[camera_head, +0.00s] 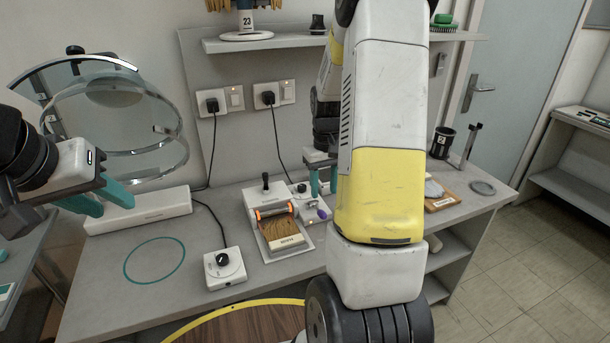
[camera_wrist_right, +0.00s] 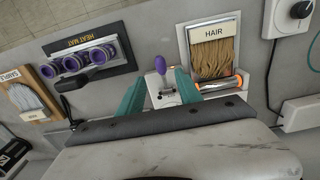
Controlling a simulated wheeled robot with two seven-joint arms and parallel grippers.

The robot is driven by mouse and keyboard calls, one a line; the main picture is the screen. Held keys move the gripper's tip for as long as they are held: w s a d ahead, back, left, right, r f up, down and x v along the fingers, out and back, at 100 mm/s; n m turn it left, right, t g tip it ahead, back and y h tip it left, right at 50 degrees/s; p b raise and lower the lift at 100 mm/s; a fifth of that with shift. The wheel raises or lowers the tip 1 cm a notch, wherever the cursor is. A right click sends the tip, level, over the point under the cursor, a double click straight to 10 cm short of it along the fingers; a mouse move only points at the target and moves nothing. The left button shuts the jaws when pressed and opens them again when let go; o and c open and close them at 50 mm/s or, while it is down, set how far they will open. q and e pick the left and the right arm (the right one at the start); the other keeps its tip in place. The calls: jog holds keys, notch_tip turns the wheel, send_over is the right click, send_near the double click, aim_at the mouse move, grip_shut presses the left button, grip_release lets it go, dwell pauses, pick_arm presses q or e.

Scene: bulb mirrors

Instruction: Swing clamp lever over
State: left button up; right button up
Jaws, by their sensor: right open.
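The clamp lever has a purple knob and a pale shaft. In the right wrist view the lever (camera_wrist_right: 160,66) stands between and just beyond my right fingertips (camera_wrist_right: 159,83); contact cannot be told. In the head view the lever's purple knob (camera_head: 322,213) is beside the white hair fixture (camera_head: 271,258). My right gripper (camera_head: 323,182) is open, its teal fingers partly hidden by my right arm. The hair bundle (camera_head: 280,226), labelled HAIR, lies on the fixture, below a glowing orange bar (camera_head: 272,210). My left gripper (camera_head: 98,198) is open and empty at the left.
A ring-shaped mirror stand (camera_head: 137,214) is at the left. A white dial box (camera_head: 225,268) stands in front. The heat mat (camera_wrist_right: 115,54) holds purple-ended rollers (camera_wrist_right: 76,63) beside the lever. A sample card (camera_wrist_right: 25,98) lies farther off. Bare bench surrounds a teal ring (camera_head: 154,260).

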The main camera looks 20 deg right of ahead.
aim_at(323, 212)
jog(key=shift+f, duration=3.9)
jog(key=shift+f, duration=0.35)
grip_shut()
